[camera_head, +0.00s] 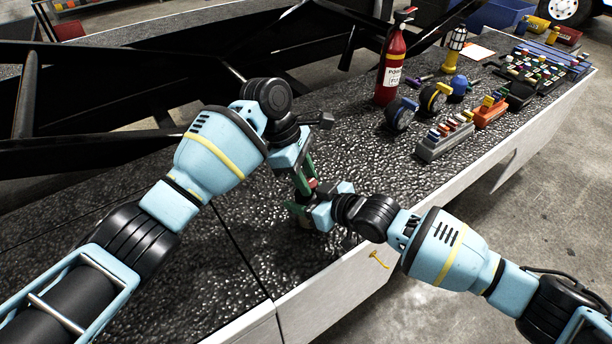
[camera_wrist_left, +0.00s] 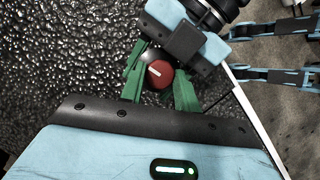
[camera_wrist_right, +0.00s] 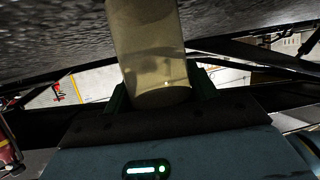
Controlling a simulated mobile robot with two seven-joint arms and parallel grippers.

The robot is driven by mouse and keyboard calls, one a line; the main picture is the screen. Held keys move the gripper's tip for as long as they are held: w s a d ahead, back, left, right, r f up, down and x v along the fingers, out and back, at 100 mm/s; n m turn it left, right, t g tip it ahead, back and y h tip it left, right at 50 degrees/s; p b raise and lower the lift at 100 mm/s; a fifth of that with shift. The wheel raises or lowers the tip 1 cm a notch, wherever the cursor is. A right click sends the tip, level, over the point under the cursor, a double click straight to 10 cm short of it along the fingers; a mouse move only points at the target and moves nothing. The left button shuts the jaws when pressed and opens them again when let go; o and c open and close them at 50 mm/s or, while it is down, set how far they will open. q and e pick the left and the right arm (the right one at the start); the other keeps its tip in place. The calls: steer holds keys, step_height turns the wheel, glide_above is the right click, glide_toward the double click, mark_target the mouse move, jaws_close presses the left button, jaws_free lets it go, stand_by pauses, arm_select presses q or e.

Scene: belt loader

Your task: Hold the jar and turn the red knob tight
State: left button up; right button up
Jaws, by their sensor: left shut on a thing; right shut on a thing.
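The red knob (camera_wrist_left: 160,73), round with a white line across its top, sits on a dark lid in the left wrist view. My left gripper (camera_wrist_left: 158,84) is shut on it, one green finger on each side. In the head view only a small bit of the red knob (camera_head: 313,183) shows between the fingers. The jar (camera_wrist_right: 152,45) is a pale, yellowish clear cylinder filling the middle of the right wrist view. My right gripper (camera_wrist_right: 160,92) is shut around it. In the head view the jar is mostly hidden by my grippers, with the right gripper (camera_head: 308,208) below the left one.
A red fire extinguisher (camera_head: 394,60) stands farther along the dark, bumpy worktop (camera_head: 350,140). Tape reels (camera_head: 401,113), a grey block with coloured pieces (camera_head: 445,138) and an orange holder (camera_head: 490,112) lie right of it. A yellow hook (camera_head: 379,259) is on the white front edge.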

arm_select(q)
steer(key=m+g, duration=0.1)
steer(key=m, duration=0.3)
steer(key=shift+w+d+r+m+g+y, duration=0.1)
steer(key=shift+w+m+g+y, duration=0.05)
steer(key=shift+m+g+y, duration=0.2)
steer(key=shift+w+m+g+y, duration=0.15)
steer(key=shift+m+g+y, duration=0.4)
steer(key=shift+m, duration=1.4)
steer(key=o, duration=1)
steer(key=shift+c, duration=0.2)
step_height(320, 180, up, 10)
